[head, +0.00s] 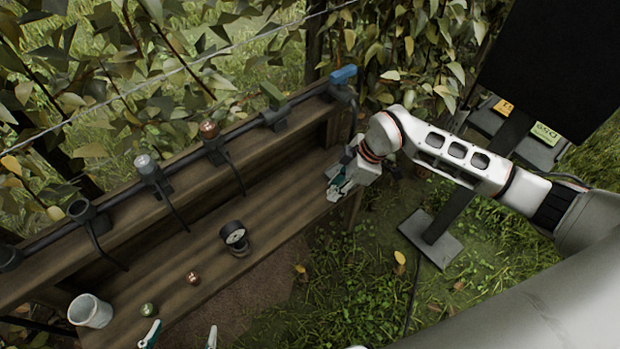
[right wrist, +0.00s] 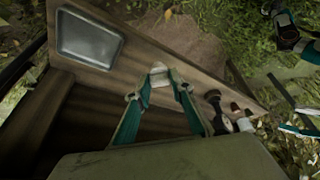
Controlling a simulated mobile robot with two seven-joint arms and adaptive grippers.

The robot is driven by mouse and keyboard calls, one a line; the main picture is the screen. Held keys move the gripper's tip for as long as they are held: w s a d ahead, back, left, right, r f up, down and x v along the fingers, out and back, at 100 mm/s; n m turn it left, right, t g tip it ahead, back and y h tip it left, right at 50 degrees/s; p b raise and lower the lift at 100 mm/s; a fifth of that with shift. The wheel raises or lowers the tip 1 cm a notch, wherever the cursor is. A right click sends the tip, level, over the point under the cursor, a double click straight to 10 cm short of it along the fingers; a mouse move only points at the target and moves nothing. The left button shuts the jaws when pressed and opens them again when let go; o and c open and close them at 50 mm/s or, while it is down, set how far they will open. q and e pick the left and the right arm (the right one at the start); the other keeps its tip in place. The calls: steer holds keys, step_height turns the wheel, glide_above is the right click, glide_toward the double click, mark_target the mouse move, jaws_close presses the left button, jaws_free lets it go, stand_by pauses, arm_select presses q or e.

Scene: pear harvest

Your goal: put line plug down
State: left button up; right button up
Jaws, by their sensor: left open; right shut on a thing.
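My right gripper (head: 338,188) is low at the right end of the wooden bench. In the right wrist view its teal fingers (right wrist: 160,88) are shut on a small pale line plug (right wrist: 159,75), seen just at the fingertips over the bench plank. I cannot tell whether the plug touches the wood. In the head view the gripper mostly hides it. My left gripper (head: 181,332) is open and empty at the bottom edge, in front of the bench. A copper plug (head: 193,278) and a greenish plug (head: 148,310) are on the bench.
A dark round gauge (head: 234,236) and a pale cup (head: 90,311) stand on the bench. A pipe with several fittings, including a blue-topped one (head: 343,75), runs behind. A grey rectangular tray (right wrist: 90,38) is near my right gripper.

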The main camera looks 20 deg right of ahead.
steer(key=w+a+b, duration=0.1)
steer(key=w, duration=0.2)
steer(key=w+a+f+b, duration=0.1)
steer(key=w, duration=0.1)
steer(key=w+a+f+b, duration=0.1)
steer(key=w, duration=0.2)
steer(key=shift+w+a+f, duration=0.15)
steer(key=shift+w+f, duration=0.05)
steer(key=shift+w, duration=0.1)
step_height(320, 180, down, 5)
steer(key=b, duration=0.2)
steer(key=shift+s+f+b, duration=0.1)
steer(key=shift+f+b, duration=0.05)
steer(key=shift+b, duration=0.25)
steer(key=shift+w, duration=0.35)
steer(key=shift+r, duration=0.35)
steer(key=o, duration=0.7)
steer(key=shift+f, duration=0.15)
steer(key=shift+o, duration=0.2)
arm_select(q)
steer(key=w+d+r+n+t+h, duration=0.1)
steer(key=w+d+r, duration=0.1)
steer(key=d, duration=0.3)
steer(key=shift+d+r+h, duration=0.15)
steer(key=shift+r+h, duration=0.1)
steer(key=shift+h, duration=0.05)
